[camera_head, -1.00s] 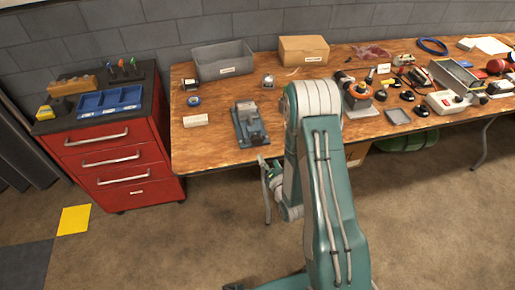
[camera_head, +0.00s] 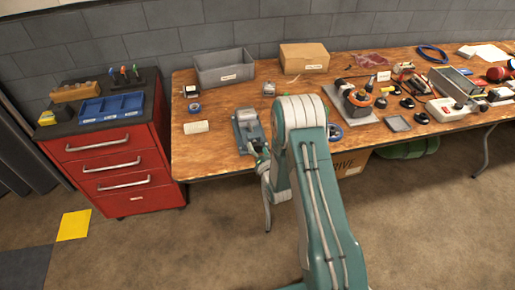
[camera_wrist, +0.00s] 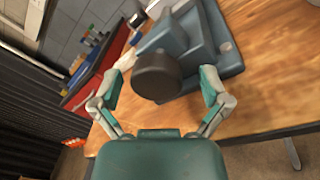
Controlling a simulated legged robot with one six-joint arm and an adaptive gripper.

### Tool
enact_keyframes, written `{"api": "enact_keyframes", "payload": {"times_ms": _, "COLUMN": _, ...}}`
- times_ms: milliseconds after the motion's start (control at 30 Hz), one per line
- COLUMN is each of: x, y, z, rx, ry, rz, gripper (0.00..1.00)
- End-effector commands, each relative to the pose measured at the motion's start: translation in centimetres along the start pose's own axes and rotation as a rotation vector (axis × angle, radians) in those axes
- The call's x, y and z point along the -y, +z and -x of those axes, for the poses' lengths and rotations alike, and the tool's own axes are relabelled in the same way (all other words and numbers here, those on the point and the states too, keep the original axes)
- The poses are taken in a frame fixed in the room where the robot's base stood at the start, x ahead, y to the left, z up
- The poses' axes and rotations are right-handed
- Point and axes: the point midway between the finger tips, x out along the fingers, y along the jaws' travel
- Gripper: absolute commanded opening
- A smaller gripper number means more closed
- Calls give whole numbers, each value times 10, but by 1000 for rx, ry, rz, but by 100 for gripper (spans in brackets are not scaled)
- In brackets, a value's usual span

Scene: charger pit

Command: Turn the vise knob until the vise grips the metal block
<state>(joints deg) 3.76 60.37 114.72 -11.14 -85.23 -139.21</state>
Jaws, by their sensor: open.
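The vise (camera_head: 247,127) is a blue-grey tool near the front edge of the wooden workbench, left of my arm. In the wrist view its body (camera_wrist: 205,45) fills the top middle. Its dark round knob (camera_wrist: 157,77) faces the camera. My gripper (camera_wrist: 160,88) is open, with one teal-padded finger on each side of the knob; I see no clear contact. In the head view my gripper (camera_head: 257,154) is at the bench edge, just in front of the vise. A lighter piece shows on top of the vise, but I cannot tell whether it is the metal block.
A red drawer cabinet (camera_head: 110,165) stands left of the workbench (camera_head: 215,160). A grey bin (camera_head: 225,68) and cardboard box (camera_head: 304,57) stand at the back. A small pale block (camera_head: 196,127) lies left of the vise. Several tools crowd the right side.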

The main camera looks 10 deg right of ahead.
Motion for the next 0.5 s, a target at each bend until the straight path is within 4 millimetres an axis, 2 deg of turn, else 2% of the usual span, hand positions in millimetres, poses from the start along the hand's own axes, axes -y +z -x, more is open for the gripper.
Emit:
{"api": "enact_keyframes", "payload": {"times_ms": 200, "x": 0, "y": 0, "z": 0, "rx": 0, "ry": 0, "rz": 0, "gripper": 96}}
{"api": "enact_keyframes", "payload": {"times_ms": 267, "x": 0, "y": 0, "z": 0, "rx": 0, "ry": 0, "rz": 0, "gripper": 69}}
{"api": "enact_keyframes", "payload": {"times_ms": 300, "x": 0, "y": 0, "z": 0, "rx": 0, "ry": 0, "rz": -1, "gripper": 51}}
{"api": "enact_keyframes", "payload": {"times_ms": 400, "x": 0, "y": 0, "z": 0, "rx": 0, "ry": 0, "rz": 0, "gripper": 13}}
{"api": "enact_keyframes", "payload": {"times_ms": 500, "x": 0, "y": 0, "z": 0, "rx": 0, "ry": 0, "rz": 0, "gripper": 14}}
